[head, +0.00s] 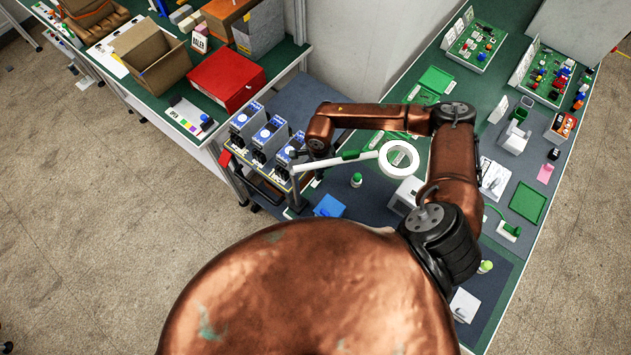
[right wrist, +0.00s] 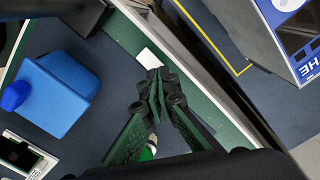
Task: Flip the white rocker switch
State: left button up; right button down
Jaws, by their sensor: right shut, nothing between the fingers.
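Three white-and-blue soft starter units (head: 265,134) stand in a row on a cart beside the green bench. One of them shows partly at the upper right of the right wrist view (right wrist: 292,42). I cannot make out a white rocker switch for certain; a small flat white piece (right wrist: 150,57) lies on the green bench edge just beyond my fingertips. My right gripper (right wrist: 157,88) is shut and empty above that edge, to the left of the unit. In the head view it (head: 293,153) is small and dark beside the nearest unit. My left gripper is not in view.
A blue container (right wrist: 62,88) stands on the dark mat left of the gripper; it also shows in the head view (head: 329,206). A white ring-shaped lamp (head: 399,159) on an arm is near my right arm. A red box (head: 227,79) sits on the back bench.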

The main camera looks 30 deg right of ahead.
jog(key=shift+f+b, duration=0.5)
jog(key=shift+f, duration=0.15)
jog(key=shift+r, duration=0.15)
jog(key=shift+r+p, duration=1.8)
jog(key=shift+r, duration=1.6)
